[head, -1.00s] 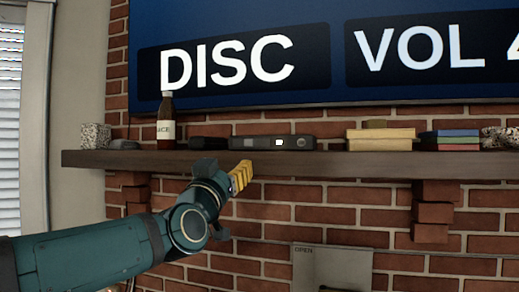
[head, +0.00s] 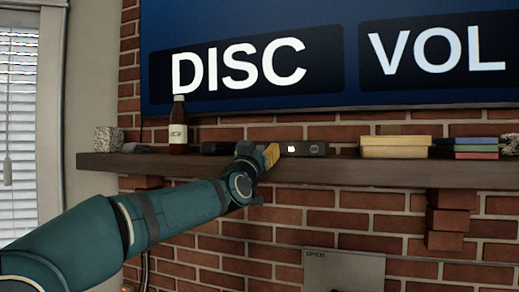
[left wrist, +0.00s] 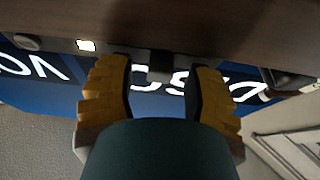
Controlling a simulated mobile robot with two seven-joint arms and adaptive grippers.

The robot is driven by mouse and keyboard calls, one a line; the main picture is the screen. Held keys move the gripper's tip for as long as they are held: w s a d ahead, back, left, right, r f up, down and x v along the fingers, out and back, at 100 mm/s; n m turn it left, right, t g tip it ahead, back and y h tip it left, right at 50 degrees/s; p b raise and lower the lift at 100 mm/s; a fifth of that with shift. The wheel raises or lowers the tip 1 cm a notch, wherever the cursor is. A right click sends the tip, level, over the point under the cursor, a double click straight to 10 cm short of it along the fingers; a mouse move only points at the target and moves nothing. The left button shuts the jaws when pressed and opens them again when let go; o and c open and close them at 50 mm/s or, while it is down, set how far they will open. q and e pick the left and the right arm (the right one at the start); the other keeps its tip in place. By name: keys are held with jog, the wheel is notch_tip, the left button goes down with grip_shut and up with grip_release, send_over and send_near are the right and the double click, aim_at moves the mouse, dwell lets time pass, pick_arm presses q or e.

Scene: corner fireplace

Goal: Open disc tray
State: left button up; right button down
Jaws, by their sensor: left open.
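The disc player is a low dark box (head: 308,149) on the mantel shelf, with a lit white square on its front and a round knob at its right end. My left gripper (head: 271,155) has its yellow fingers up at the shelf's front edge, in front of the left part of the player and hiding some of it. In the left wrist view, the view is upside down and the gripper (left wrist: 160,78) is open, its two yellow fingers apart. The lit square (left wrist: 86,45) shows left of the fingers. I cannot tell whether the fingers touch the player. No open tray shows. My right gripper is not in view.
The wooden shelf (head: 350,173) runs along the brick wall. A sauce bottle (head: 178,128) stands left of the player. Yellow boxes (head: 395,147) and coloured books (head: 467,148) are to its right. A large blue screen (head: 330,60) hangs above. A grey panel marked OPEN (head: 344,272) is below.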

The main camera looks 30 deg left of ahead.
pick_arm(q)
grip_shut()
jog(key=shift+s, duration=0.1)
jog(key=shift+s+d, duration=0.1)
jog(key=shift+s, duration=0.25)
jog(key=s+d+b, duration=0.1)
jog(key=s, duration=0.5)
jog(key=shift+d+b, duration=0.25)
jog(key=shift+b, duration=0.05)
jog(key=shift+s+r, duration=0.1)
grip_release()
